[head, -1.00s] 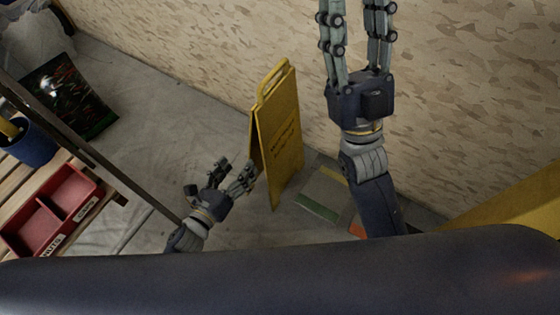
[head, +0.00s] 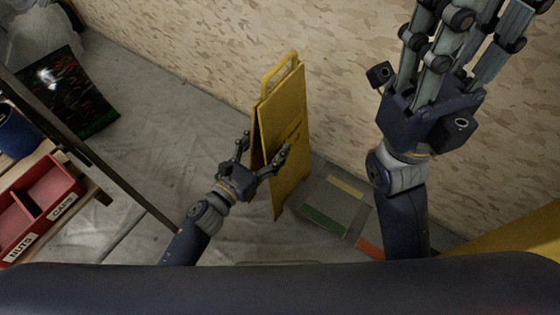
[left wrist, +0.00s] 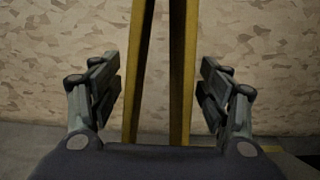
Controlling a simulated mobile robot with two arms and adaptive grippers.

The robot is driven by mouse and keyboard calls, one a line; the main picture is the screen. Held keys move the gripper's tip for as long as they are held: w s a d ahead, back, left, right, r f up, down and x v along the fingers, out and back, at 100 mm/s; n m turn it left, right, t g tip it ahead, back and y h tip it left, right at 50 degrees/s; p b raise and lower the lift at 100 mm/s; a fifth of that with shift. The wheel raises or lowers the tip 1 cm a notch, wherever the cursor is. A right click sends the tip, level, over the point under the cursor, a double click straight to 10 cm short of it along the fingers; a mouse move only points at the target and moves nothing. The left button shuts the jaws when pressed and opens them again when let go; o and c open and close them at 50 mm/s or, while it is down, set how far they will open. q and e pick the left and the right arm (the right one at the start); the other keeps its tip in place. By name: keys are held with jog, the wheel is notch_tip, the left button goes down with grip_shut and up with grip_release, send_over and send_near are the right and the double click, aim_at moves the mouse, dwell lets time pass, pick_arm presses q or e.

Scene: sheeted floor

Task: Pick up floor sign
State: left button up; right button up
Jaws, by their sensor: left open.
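The yellow floor sign (head: 290,130) stands upright on the floor near the wall, with its handle at the top. My left gripper (head: 265,146) is open at the sign's left edge, one finger on each side of it. In the left wrist view the sign's two panels (left wrist: 182,80) show edge-on as two yellow strips between the spread fingers (left wrist: 160,78). A gap shows between fingers and panels. My right gripper (head: 455,40) is raised at the upper right, away from the sign; its fingertips are out of frame.
A chipboard wall (head: 350,90) is close behind the sign. A flat panel with coloured stripes (head: 325,207) lies on the floor right of it. At left are a wooden bench with red bins (head: 50,190) and a dark bar. The sheeted floor (head: 170,110) between is clear.

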pick_arm(q)
jog(key=shift+r+b+x, duration=0.15)
jog(key=shift+b+x, duration=0.1)
jog(key=shift+x, duration=0.9)
jog(key=shift+r+b+x, duration=0.2)
jog(key=shift+x, duration=0.95)
grip_shut()
jog(key=shift+w+r, duration=0.1)
jog(key=shift+r, duration=0.15)
